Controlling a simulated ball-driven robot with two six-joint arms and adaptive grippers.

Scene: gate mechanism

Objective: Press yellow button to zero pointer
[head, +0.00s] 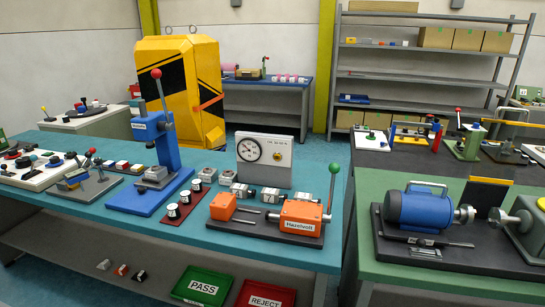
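A round dial gauge (249,150) sits on the upright white-grey panel (284,177) on the teal bench. Its face is white with a dark rim, and its pointer is too small to read. A small round fitting (278,156) is on the panel right of the dial; its colour is unclear. I cannot make out a yellow button for certain. Neither of my grippers is in view.
The teal bench (350,190) holds a blue press (160,140), an orange vise-like fixture (301,216) with a green-knobbed lever, and several metal blocks before the panel. A blue motor (418,208) stands on the green bench. PASS (202,287) and REJECT (265,297) trays lie below.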

